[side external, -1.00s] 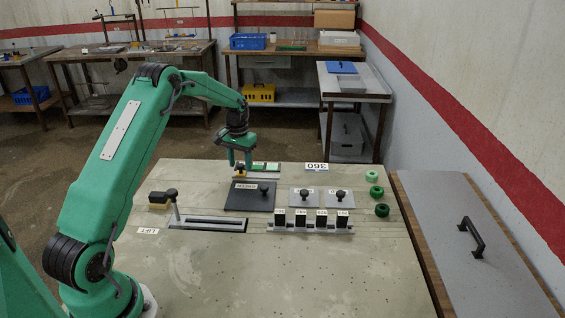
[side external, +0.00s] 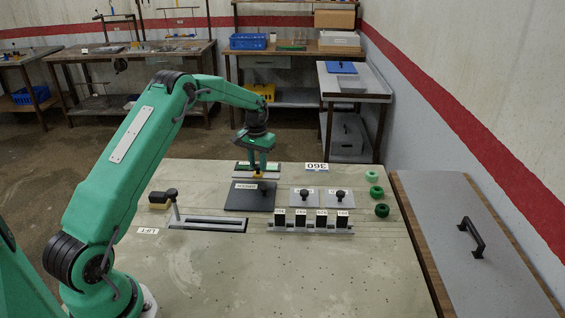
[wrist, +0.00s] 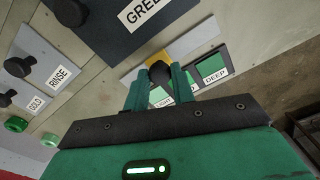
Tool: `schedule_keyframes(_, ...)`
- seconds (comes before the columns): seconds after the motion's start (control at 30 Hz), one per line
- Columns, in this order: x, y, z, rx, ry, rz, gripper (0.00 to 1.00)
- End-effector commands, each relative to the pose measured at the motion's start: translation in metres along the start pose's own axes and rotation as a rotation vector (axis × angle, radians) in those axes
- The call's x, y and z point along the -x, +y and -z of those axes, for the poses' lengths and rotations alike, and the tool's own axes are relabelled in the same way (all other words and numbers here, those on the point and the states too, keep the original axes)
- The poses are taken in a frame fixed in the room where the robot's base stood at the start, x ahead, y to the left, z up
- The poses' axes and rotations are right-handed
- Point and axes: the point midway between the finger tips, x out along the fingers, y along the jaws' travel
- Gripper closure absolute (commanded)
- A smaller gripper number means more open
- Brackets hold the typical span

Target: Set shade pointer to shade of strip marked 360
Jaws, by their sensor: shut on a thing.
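The shade pointer is a yellow slider (side external: 258,176) with a black knob, on the scale of green shade patches at the back of the table. My gripper (side external: 258,168) is shut on the knob. In the wrist view my gripper (wrist: 155,85) has its fingers around the black knob, and yellow (wrist: 192,42) shows behind it. The scale's patches include one labelled LIGHT (wrist: 160,95) and one labelled DEEP (wrist: 213,60); the middle label is partly hidden by a finger. The pointer is near the scale's middle. A rack (side external: 310,230) holds several dark strips with labels too small to read.
A card reading 360 (side external: 316,167) lies right of the scale. A dark lid labelled GREEN (side external: 248,197) with a knob is in front of it. A slotted lever marked LIFT (side external: 207,224) is at left.

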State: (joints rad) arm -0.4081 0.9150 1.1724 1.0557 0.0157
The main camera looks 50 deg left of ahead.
Motion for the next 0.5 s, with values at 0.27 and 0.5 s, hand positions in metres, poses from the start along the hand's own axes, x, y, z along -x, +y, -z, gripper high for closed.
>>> schedule_keyframes(0.27, 0.000, 0.040, 0.017, -0.001, 0.004, 0.000, 1.00)
schedule_keyframes(0.5, 0.001, 0.045, 0.019, -0.002, 0.006, 0.000, 1.00)
